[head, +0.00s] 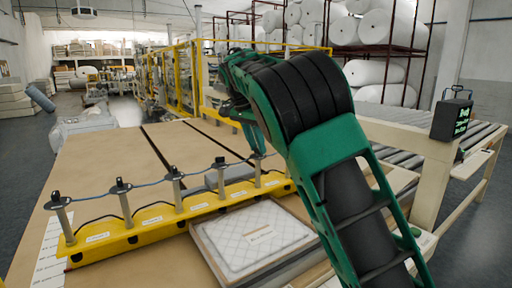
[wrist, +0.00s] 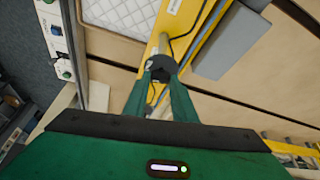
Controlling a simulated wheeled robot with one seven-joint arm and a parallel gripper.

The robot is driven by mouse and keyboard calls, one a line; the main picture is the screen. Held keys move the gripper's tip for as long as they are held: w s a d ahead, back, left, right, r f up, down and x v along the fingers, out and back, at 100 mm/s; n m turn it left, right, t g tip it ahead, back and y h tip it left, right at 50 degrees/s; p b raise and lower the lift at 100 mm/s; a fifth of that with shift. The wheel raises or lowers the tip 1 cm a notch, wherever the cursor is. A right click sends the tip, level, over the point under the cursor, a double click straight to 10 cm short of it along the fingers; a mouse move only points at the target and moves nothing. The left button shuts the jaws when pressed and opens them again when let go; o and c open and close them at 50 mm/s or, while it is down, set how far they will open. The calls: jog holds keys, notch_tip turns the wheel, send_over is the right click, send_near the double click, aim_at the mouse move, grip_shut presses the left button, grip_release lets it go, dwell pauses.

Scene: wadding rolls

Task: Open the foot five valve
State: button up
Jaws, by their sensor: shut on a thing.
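A yellow bar (head: 150,222) lies across the table with several upright grey posts on it, each topped by a dark valve knob; its small labels are too small to read. The fifth post from the left (head: 258,172) is nearest my arm. My gripper (head: 256,142) is at the top of that post, partly hidden by my own arm. In the wrist view, my gripper's two green fingers (wrist: 160,80) close from both sides on a black round knob (wrist: 160,66). The yellow bar (wrist: 193,45) passes beneath. The knob's turn position cannot be told.
A white quilted panel (head: 252,238) in a frame lies in front of the bar. A grey block (head: 228,174) lies just behind it. A thin cable links the post tops. A roller conveyor (head: 405,125) and a dark display (head: 452,119) stand right. The brown tabletop behind left is clear.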

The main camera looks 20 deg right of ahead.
jog(key=n, duration=0.2)
jog(key=n+t+y, duration=0.1)
jog(key=n, duration=0.1)
jog(key=shift+d+r+n+t, duration=0.1)
jog(key=shift+r+n+t, duration=0.1)
jog(key=shift+n+t, duration=0.1)
jog(key=n, duration=0.1)
jog(key=n+y, duration=0.1)
jog(key=n, duration=0.1)
jog(key=shift+d+n+t, duration=0.2)
jog(key=shift+n+t, duration=0.1)
jog(key=n+y, duration=0.2)
jog(key=n, duration=0.2)
jog(key=shift+d, duration=0.15)
jog(key=shift+n+y, duration=0.6)
jog(key=shift+n, duration=0.9)
jog(key=o, duration=1)
jog(key=shift+f, duration=0.15)
jog(key=shift+o, duration=0.2)
jog(key=shift+s, duration=0.1)
jog(key=v, duration=1)
jog(key=shift+d+r, duration=0.15)
jog(key=shift+r, duration=0.25)
